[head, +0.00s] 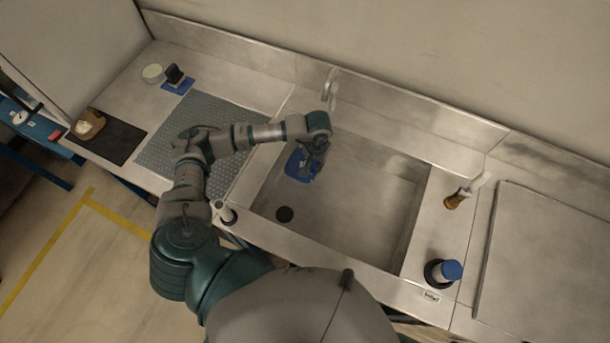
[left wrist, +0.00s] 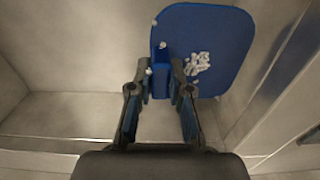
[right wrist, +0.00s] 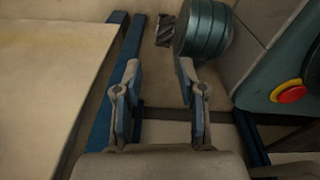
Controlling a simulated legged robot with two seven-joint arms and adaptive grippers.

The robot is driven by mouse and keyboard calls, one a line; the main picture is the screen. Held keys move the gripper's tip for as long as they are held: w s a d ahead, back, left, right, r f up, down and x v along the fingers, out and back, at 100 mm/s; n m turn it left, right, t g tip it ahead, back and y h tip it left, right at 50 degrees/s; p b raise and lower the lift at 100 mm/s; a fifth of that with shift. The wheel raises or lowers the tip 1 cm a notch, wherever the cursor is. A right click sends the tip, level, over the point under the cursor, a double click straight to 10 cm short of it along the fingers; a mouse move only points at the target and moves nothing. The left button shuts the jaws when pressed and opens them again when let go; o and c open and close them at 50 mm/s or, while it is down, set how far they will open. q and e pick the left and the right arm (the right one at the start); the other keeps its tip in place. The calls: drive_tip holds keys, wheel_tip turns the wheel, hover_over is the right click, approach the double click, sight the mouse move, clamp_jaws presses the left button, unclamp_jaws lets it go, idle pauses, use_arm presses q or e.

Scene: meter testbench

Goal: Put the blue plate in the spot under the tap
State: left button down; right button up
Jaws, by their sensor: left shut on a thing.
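The blue plate (head: 297,165) is over the left part of the sink basin, below the tap in the picture. In the left wrist view the plate (left wrist: 225,30) is flat with rounded corners, carries white bits and has a raised blue grip. My left gripper (head: 312,160) is shut on that grip; its fingers also show in the left wrist view (left wrist: 160,75). I cannot tell whether the plate touches the basin floor. The tap (head: 330,88) stands at the sink's back edge, partly behind my wrist. My right gripper (right wrist: 160,75) is open and empty, away from the sink.
The sink basin (head: 365,205) is otherwise bare, with a dark drain (head: 284,214) at front left. A grey ribbed mat (head: 160,150) lies left of it. A blue-capped container (head: 443,271) and a brown-bristled brush (head: 457,198) are on the right counter.

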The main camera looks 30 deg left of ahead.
use_arm(q)
drive_tip(key=shift+w+d+f+b, duration=0.1)
drive_tip(key=shift+w+d+b, duration=0.2)
drive_tip(key=shift+w+b, duration=0.7)
wheel_tip(320, 180, down, 6)
drive_tip(key=shift+r, duration=0.2)
drive_tip(key=shift+a+f, duration=0.15)
drive_tip(key=shift+f, duration=0.15)
wheel_tip(320, 180, down, 3)
drive_tip(key=shift+s, duration=0.1)
drive_tip(key=shift+d+f, duration=0.2)
drive_tip(key=shift+d, duration=0.4)
drive_tip(key=shift+b, duration=0.3)
use_arm(e)
drive_tip(key=w, duration=0.5)
drive_tip(key=shift+d+r, duration=0.35)
drive_tip(key=shift+r, duration=0.05)
